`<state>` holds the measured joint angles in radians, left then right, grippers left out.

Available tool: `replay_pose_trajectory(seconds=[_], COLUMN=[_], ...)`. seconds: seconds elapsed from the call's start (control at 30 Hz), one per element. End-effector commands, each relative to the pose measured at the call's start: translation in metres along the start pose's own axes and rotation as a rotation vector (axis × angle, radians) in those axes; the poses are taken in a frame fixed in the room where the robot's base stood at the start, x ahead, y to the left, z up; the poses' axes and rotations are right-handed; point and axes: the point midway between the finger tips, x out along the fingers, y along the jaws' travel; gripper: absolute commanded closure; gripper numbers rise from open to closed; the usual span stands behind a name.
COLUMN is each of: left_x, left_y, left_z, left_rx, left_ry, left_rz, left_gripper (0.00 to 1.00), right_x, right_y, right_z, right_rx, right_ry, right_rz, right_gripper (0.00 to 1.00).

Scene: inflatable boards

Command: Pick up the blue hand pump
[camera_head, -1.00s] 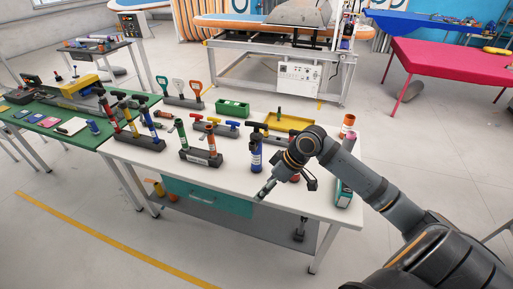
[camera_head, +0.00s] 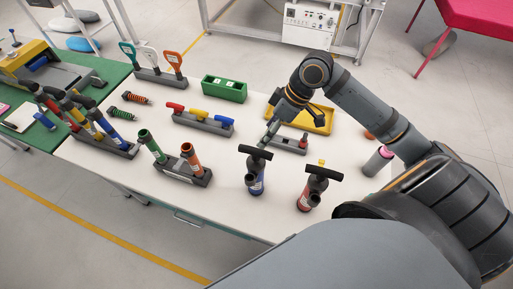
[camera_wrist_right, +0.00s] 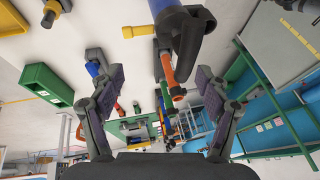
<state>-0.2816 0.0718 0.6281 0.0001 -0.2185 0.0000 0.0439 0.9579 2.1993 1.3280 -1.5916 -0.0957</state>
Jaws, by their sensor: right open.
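The blue hand pump (camera_head: 257,178) stands upright near the front edge of the white table, with a black T-handle on top. A similar red pump (camera_head: 311,190) stands to its right. My right gripper (camera_head: 274,124) is behind the blue pump's handle in the head view, apart from it and empty. In the right wrist view its two fingers are spread wide (camera_wrist_right: 152,92). Part of the blue pump (camera_wrist_right: 165,10) shows there at the top, beyond the fingertips and cut off by the frame. My left gripper is not in view.
Racks of coloured tubes (camera_head: 178,172) and handles (camera_head: 203,122) stand left of the pumps. A green box (camera_head: 224,89) and yellow tray (camera_head: 318,122) are behind. A pink-topped canister (camera_head: 378,160) stands at right. The front table strip left of the blue pump is clear.

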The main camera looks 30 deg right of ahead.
Motion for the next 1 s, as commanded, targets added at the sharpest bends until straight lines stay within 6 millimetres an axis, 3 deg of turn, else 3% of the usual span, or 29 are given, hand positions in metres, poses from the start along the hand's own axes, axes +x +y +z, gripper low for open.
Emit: replay_pose_trajectory(seconds=[0.13, 0.23, 0.43, 0.57, 0.8, 1.0], left_x=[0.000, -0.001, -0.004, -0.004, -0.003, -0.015], left_y=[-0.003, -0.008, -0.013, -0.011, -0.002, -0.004], left_z=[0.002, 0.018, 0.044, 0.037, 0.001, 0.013], left_rx=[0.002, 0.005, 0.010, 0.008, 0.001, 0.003], left_ry=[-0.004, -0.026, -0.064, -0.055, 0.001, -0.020], left_rz=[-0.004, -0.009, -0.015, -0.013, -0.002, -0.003], left_gripper=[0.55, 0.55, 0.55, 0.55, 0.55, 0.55], right_x=[0.000, 0.005, 0.030, 0.046, 0.053, 0.072], right_y=[-0.001, -0.001, -0.003, -0.002, -0.001, -0.009], right_z=[0.000, 0.000, -0.001, -0.001, 0.000, -0.002], right_rx=[-0.001, -0.001, 0.003, 0.001, 0.000, 0.004], right_ry=[0.000, 0.002, 0.005, 0.004, -0.001, 0.003], right_rz=[-0.001, -0.003, -0.008, -0.005, -0.001, -0.009], right_gripper=[0.24, 0.24, 0.24, 0.24, 0.24, 0.24])
